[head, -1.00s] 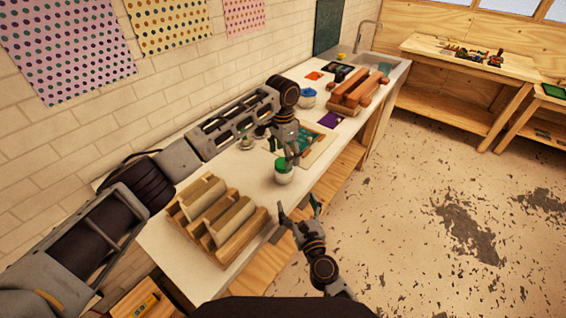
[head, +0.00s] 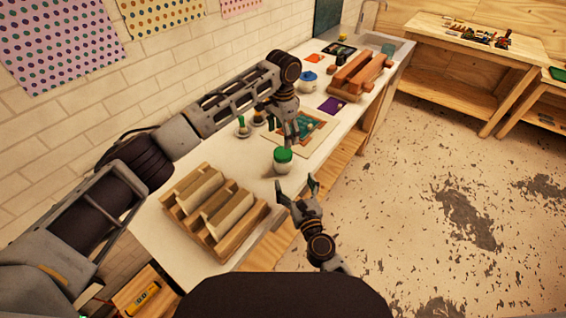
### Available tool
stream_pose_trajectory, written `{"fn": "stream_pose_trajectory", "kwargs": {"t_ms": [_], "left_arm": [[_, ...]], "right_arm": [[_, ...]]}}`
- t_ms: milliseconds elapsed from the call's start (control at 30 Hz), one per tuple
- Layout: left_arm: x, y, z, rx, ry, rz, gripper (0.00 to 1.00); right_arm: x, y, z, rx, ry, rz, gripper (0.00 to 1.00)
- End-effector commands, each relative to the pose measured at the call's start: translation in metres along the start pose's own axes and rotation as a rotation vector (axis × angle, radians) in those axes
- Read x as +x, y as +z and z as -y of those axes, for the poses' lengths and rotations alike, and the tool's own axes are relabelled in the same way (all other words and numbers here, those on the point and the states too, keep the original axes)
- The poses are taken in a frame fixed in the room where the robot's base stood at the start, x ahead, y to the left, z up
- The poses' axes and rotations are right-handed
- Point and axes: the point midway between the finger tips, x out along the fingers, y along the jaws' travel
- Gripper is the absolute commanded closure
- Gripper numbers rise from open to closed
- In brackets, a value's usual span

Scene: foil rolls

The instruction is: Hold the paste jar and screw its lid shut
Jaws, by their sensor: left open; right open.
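The paste jar (head: 283,168) is a small white pot standing upright near the front edge of the white counter. Its green lid (head: 283,155) sits on top; I cannot tell how tightly it is seated. My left gripper (head: 292,142) is open and empty, pointing down just above and behind the lid, apart from it as far as I can see. My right gripper (head: 297,189) is open and empty, in front of the counter edge and below the jar in the head view, its fingers pointing towards the jar without touching it.
A wooden rack (head: 214,214) stands left of the jar. A framed print (head: 310,128), small green-topped items (head: 243,127), a purple sheet (head: 332,105), a blue-lidded jar (head: 308,81) and brown rolls (head: 358,74) lie beyond. The floor at right is open.

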Motion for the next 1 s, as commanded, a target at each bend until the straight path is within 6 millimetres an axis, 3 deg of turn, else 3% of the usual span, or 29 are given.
{"fn": "stream_pose_trajectory", "kwargs": {"t_ms": [1000], "left_arm": [[0.0, 0.0, 0.0, 0.0, 0.0, 0.0, 0.23]], "right_arm": [[0.089, 0.001, 0.0, -0.001, 0.0, 0.001, 0.13]]}}
